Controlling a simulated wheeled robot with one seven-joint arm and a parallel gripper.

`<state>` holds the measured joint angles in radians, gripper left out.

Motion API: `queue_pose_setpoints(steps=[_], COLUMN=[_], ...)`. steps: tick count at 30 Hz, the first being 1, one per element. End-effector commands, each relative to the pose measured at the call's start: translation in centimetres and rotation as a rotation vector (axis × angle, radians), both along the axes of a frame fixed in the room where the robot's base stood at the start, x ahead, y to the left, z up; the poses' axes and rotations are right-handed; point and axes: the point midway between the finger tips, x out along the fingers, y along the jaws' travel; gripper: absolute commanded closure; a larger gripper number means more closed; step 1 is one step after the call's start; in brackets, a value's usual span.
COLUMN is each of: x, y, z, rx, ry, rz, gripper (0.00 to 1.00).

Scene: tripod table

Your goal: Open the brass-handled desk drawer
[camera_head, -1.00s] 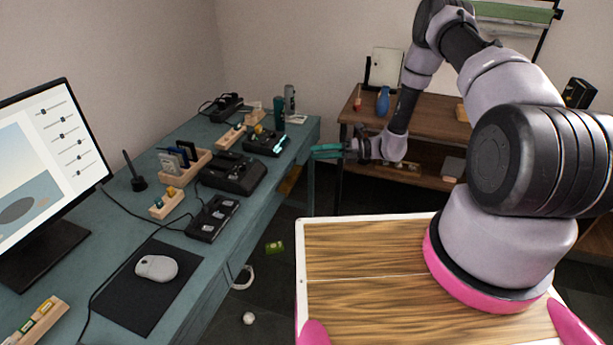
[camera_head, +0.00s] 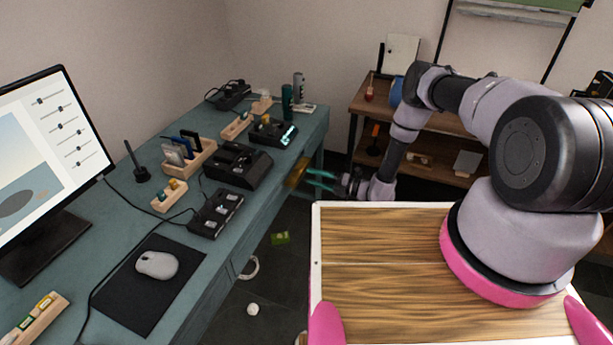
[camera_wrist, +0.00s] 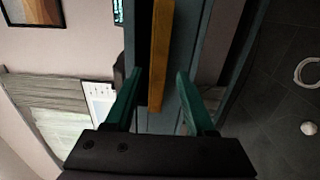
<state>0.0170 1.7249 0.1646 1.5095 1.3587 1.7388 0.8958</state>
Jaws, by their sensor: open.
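The teal desk (camera_head: 215,265) runs along the left wall. Its brass handle (camera_head: 297,172) is on the front face near the far end, below the desktop. My gripper (camera_head: 319,180) is just right of the handle, with its green fingers apart and pointing at the desk. In the wrist view the long brass handle (camera_wrist: 160,40) lies between the two open fingers of my gripper (camera_wrist: 158,74). Whether the fingers touch it or reach past it cannot be told. The drawer front looks flush with the desk, though my fingers partly hide it.
The desktop holds a monitor (camera_head: 45,160), a mouse (camera_head: 157,265), a black device (camera_head: 236,165) and several wooden holders. A brown shelf (camera_head: 440,122) stands behind my arm. A green item (camera_head: 280,238), a white ring (camera_head: 250,268) and a white ball (camera_head: 253,309) lie on the dark floor.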

Motion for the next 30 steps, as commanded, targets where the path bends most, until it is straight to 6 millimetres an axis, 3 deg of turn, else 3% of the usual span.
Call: queue_pose_setpoints(steps=[7, 17, 18, 22, 30], x=[0.9, 1.1, 1.1, 1.1, 1.1], y=[2.8, 3.1, 3.1, 3.1, 3.1], z=[0.0, 0.0, 0.0, 0.0, -0.1], rx=[-0.001, 0.000, 0.000, -0.001, -0.003], ry=[-0.001, 0.000, 0.000, 0.000, 0.000], rz=[0.002, 0.000, 0.000, 0.000, 0.000], gripper=[0.45, 0.45, 0.53, 1.00, 1.00])
